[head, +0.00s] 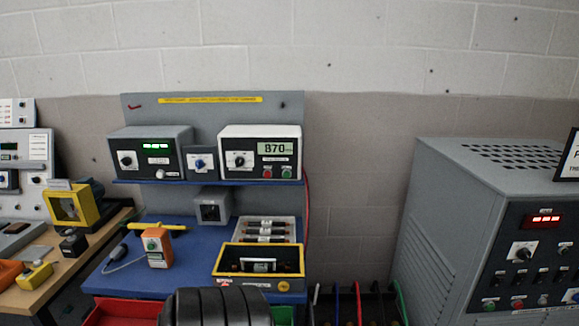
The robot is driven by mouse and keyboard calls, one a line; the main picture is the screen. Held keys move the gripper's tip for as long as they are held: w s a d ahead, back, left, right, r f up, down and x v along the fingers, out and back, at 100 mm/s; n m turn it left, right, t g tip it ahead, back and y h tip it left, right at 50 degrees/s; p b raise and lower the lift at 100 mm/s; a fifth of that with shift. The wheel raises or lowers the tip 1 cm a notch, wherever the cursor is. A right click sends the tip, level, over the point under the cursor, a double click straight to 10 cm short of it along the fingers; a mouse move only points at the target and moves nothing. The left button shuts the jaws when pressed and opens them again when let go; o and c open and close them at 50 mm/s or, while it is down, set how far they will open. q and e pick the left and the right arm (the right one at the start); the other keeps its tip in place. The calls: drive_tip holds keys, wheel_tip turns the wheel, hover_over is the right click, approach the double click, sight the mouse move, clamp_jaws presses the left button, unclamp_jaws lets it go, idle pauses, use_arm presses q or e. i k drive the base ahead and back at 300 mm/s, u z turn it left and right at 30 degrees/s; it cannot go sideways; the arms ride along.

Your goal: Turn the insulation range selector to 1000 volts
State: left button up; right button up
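A white instrument box (260,133) stands at the right of the blue shelf on the bench's back panel. Its black front has a round selector knob (239,159), a display (275,148) that seems to read 870, and green and red buttons. A grey instrument box (152,133) stands at the left of the shelf, with another selector knob (127,160) and a lit green display. A small grey box with a blue knob (199,163) sits between them. Labels and knob settings are too small to read, so I cannot tell which knob is the insulation range selector. Neither gripper is in view.
The blue bench top (190,249) holds an orange handheld device (157,247), a yellow-rimmed tray (228,281) and a tray of cylinders. A dark ribbed object (215,307) covers the front edge. A large grey cabinet (440,230) stands right; another workbench (65,270) stands left.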

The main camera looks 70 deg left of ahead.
sight(240, 161)
drive_tip(key=z, duration=0.05)
drive_tip(key=i, duration=1.05)
drive_tip(key=u, duration=2.15)
